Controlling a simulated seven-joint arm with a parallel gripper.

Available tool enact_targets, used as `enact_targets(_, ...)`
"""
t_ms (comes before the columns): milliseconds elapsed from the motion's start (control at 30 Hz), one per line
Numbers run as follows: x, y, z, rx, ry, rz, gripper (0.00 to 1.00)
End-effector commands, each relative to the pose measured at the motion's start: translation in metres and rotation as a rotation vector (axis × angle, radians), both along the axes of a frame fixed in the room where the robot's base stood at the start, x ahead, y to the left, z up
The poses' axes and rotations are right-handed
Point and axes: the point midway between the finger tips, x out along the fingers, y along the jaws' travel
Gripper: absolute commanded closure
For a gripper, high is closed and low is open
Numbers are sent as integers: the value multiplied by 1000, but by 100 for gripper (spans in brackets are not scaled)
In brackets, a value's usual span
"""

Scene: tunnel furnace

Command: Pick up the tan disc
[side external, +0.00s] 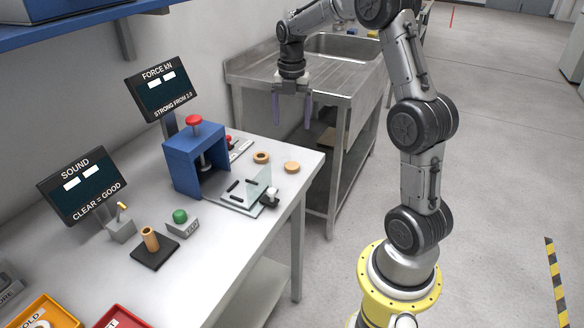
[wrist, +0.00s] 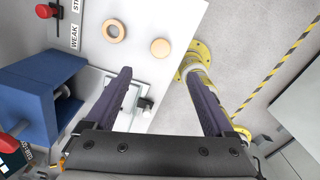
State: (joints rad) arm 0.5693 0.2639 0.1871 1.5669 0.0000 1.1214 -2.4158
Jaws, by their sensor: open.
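The tan disc (side external: 292,167) lies flat on the white table near its far right corner. In the wrist view the disc (wrist: 160,48) is a plain round piece just beyond the fingertips, a little right of the tan ring. My gripper (side external: 291,123) is open and empty, with two purple-grey fingers pointing down. It hangs above and behind the disc in the side view, apart from it. In the wrist view the gripper (wrist: 157,74) has its fingers spread, and nothing is between them.
A tan ring (side external: 262,157) lies beside the disc. A blue press (side external: 196,160) with a red knob stands left of it. A metal sink bench (side external: 330,85) is behind. Two display screens (side external: 160,88) stand at the left.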

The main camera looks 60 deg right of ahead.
Motion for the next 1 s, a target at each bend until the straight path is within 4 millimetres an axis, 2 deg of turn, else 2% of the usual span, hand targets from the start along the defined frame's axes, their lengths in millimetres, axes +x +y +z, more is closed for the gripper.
enact_targets(167,-4,-4,-19,4,6,-15,12)
enact_targets(433,-4,-4,-69,4,6,-14,12)
enact_targets(767,-3,-3,-96,4,5,-14,12)
enact_targets(1000,-1,-2,-129,3,5,-14,12)
